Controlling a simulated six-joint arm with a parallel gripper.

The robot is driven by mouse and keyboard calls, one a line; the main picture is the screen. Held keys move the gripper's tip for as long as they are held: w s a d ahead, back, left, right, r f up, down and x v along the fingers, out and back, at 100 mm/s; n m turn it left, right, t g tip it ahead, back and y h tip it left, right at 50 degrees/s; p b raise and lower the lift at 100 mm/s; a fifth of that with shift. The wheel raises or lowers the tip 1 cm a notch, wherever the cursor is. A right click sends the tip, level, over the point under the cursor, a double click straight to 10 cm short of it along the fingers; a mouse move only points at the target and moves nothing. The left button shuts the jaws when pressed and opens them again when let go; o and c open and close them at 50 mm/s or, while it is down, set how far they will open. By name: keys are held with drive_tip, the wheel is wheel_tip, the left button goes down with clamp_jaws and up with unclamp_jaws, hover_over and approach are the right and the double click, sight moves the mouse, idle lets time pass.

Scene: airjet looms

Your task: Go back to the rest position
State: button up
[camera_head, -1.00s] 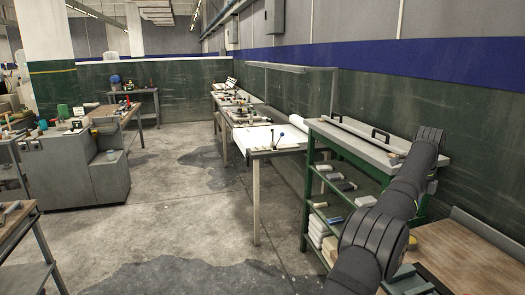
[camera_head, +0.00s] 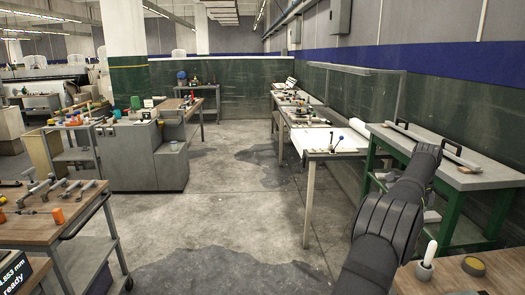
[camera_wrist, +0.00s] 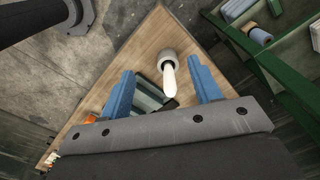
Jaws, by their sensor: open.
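My gripper (camera_wrist: 161,70) shows in the wrist view with its two blue fingers spread apart and nothing held between them. It hangs over a wooden bench top (camera_wrist: 135,55). A white-handled thing with a round grey base (camera_wrist: 168,72) appears between the fingers in the picture; the gap to it is hard to judge. It also shows in the head view (camera_head: 428,262) at the lower right. In the head view my dark arm reaches up the right side, and the gripper itself is hidden.
A green-framed bench (camera_head: 465,172) stands at the right, near my arm. A white table (camera_head: 335,141) stands beyond it. A wooden tool bench (camera_head: 50,222) is at the left, with a grey cabinet (camera_head: 150,165) behind. The floor (camera_head: 235,215) between is clear.

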drive_tip(key=w+a+f+n, duration=0.3)
drive_tip(key=a+f, duration=0.2)
drive_tip(key=a, duration=0.3)
drive_tip(key=w+a+f+n, duration=0.2)
drive_tip(key=a+f+n, duration=0.2)
drive_tip(key=a, duration=0.4)
drive_tip(key=shift+w+a+f, duration=0.15)
drive_tip(key=shift+w+f, duration=0.25)
drive_tip(key=s+d+r+m, duration=0.3)
drive_tip(key=d+r+m, duration=0.1)
drive_tip(key=d, duration=0.5)
drive_tip(key=s+d+r+m, duration=0.3)
drive_tip(key=d+r, duration=0.3)
drive_tip(key=d, duration=0.3)
drive_tip(key=shift+s+r+m, duration=0.4)
drive_tip(key=shift+s, duration=0.1)
